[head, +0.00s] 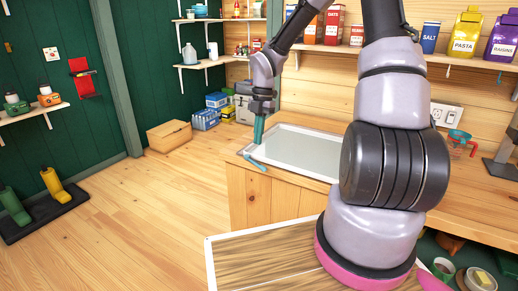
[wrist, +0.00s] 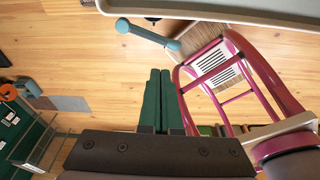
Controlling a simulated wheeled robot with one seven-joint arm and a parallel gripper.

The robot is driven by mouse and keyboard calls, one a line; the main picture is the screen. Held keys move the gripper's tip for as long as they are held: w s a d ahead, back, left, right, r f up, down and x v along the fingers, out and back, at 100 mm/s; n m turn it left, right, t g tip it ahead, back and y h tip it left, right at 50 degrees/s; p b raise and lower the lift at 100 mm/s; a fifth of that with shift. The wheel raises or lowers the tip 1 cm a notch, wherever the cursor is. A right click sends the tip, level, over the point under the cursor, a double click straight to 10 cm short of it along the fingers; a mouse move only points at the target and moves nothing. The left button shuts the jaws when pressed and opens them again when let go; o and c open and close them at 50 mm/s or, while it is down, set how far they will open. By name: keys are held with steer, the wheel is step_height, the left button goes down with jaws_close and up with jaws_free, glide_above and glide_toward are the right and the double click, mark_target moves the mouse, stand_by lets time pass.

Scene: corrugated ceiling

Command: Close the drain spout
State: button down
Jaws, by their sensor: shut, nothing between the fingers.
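The drain spout is a blue-grey bar with rounded ends (head: 255,163) at the near left corner of a shallow grey basin (head: 300,152) on the wooden counter. In the wrist view the spout (wrist: 146,33) lies slantwise near the top, just off the basin's pale rim (wrist: 220,10). My gripper (head: 258,140) has green fingers pointing down, close to the spout in the head view. In the wrist view the gripper (wrist: 157,72) is shut and empty, with a visible gap between its tips and the bar. I cannot tell the exact depth between them.
The counter (head: 272,198) extends right below wall shelves holding several food containers. A cardboard box (head: 169,136) stands on the floor at the back. Blue boxes (head: 206,118) sit beside it.

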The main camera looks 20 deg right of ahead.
steer(key=r, duration=0.4)
steer(key=shift+w+d, duration=0.2)
steer(key=shift+d, duration=0.15)
steer(key=c, duration=1.2)
jaws_free()
steer(key=shift+r, duration=0.2)
steer(key=shift+c, duration=0.2)
steer(key=o, duration=0.4)
steer(key=shift+s+a+f+n, duration=0.1)
steer(key=shift+s+a+n, duration=0.05)
steer(key=shift+n, duration=0.65)
steer(key=n+t+h, duration=0.2)
steer(key=n+h, duration=0.2)
steer(key=n, duration=0.9)
glide_toward(258, 164)
steer(key=x, duration=0.8)
steer(key=shift+f, duration=0.1)
jaws_close()
